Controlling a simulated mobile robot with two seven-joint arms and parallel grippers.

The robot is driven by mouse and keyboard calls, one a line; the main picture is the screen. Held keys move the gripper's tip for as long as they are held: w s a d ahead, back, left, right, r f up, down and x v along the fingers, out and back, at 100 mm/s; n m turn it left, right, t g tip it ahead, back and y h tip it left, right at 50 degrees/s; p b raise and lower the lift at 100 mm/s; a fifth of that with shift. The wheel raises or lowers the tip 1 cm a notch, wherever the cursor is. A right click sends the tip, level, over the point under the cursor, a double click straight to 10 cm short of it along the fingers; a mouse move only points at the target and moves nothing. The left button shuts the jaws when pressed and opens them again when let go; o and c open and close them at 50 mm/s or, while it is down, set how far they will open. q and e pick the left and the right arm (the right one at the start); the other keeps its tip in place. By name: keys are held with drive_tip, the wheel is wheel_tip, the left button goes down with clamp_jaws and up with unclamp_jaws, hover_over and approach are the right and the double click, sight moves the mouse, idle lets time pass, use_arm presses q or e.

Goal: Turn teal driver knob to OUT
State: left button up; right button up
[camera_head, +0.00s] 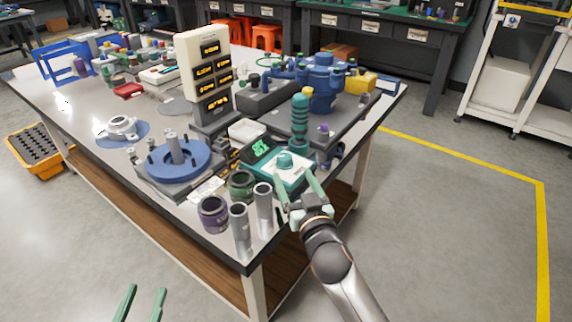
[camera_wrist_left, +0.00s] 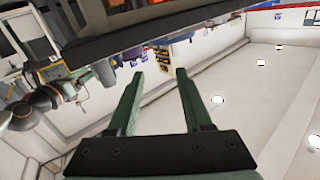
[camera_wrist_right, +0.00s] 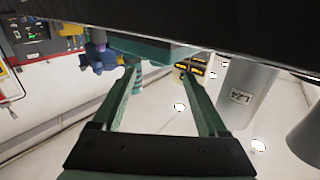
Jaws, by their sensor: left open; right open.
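The teal driver unit (camera_head: 292,181) sits at the near corner of the bench, with a round teal knob (camera_head: 284,160) on top and a dark screen with green characters (camera_head: 259,148). The characters are too small to read for sure. My right gripper (camera_head: 294,178) is open at the near side of the unit, its fingers spread toward the knob; I cannot tell whether they touch it. In the right wrist view the fingers (camera_wrist_right: 158,74) are apart and empty, and a teal part (camera_wrist_right: 150,48) shows beyond them. My left gripper (camera_head: 144,291) is open and empty, low in front of the bench.
Grey metal cylinders (camera_head: 240,228), a purple ring-shaped part (camera_head: 214,212) and a green one (camera_head: 241,185) stand left of the driver. A teal ribbed column (camera_head: 300,122) rises behind it. A label tower (camera_head: 205,75) stands mid-bench. Floor to the right is clear.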

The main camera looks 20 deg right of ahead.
sight(287, 163)
drive_tip(key=w+b, duration=0.1)
drive_tip(key=w, duration=0.5)
drive_tip(key=shift+b, duration=0.3)
use_arm(q)
wheel_tip(287, 163, up, 11)
drive_tip(key=s+m+t+h, duration=0.1)
drive_tip(key=m+t+h, duration=0.2)
drive_tip(key=t, duration=0.1)
drive_tip(key=shift+s+d+h, duration=0.3)
drive_tip(key=shift+s+d, duration=0.05)
drive_tip(key=shift+d, duration=0.05)
use_arm(e)
drive_tip(key=shift+w, duration=0.3)
use_arm(q)
drive_tip(key=shift+f, duration=0.1)
use_arm(e)
clamp_jaws()
